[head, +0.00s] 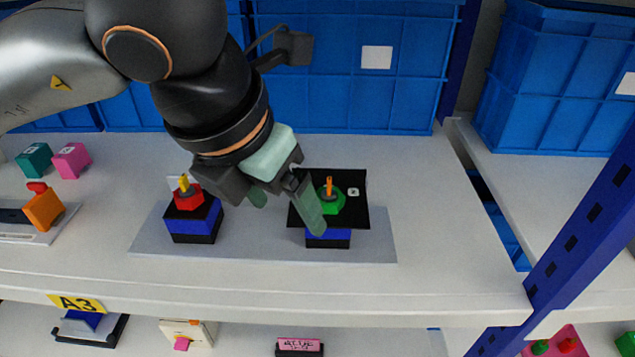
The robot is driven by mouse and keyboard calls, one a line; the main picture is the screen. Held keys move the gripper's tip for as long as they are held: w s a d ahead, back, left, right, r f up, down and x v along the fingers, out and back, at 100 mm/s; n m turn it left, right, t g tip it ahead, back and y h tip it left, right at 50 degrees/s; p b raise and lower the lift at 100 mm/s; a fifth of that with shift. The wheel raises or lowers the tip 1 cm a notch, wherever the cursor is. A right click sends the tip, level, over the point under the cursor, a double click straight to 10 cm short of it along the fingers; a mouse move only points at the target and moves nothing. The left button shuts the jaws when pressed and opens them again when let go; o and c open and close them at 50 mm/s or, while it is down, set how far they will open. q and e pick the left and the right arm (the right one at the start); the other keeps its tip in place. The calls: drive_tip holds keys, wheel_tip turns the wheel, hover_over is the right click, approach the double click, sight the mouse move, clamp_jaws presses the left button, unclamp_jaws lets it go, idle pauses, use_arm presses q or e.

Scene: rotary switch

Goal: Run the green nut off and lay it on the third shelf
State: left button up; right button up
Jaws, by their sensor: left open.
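The green nut (333,201) sits around an orange-tipped post on a black plate (355,214) over a blue block (328,238). My left gripper (287,214) is open, reaching down from the upper left. One pale green finger overlaps the nut's left side in the picture; the other is farther left. I cannot tell whether the finger touches the nut. A red nut (188,202) with a yellow-tipped post sits on a similar block to the left. My right gripper is not in view. Which shelf counts as the third is not clear.
Teal (34,160) and pink (72,160) cubes and an orange switch (44,208) are at the left. A blue upright (590,225) stands right. A lower shelf labelled A3 (77,303) holds several items.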

use_arm(q)
drive_tip(key=p, duration=0.2)
hover_over(329, 193)
drive_tip(key=s+a, duration=0.1)
drive_tip(key=s, duration=0.1)
drive_tip(key=shift+w+a+r, duration=0.1)
drive_tip(key=shift+w+a, duration=0.1)
drive_tip(key=shift+w, duration=0.05)
drive_tip(key=x, duration=0.3)
drive_tip(key=shift+w+d+f, duration=0.2)
drive_tip(key=shift+w+f, duration=0.05)
drive_tip(key=shift+w, duration=0.1)
drive_tip(key=shift+x, duration=0.9)
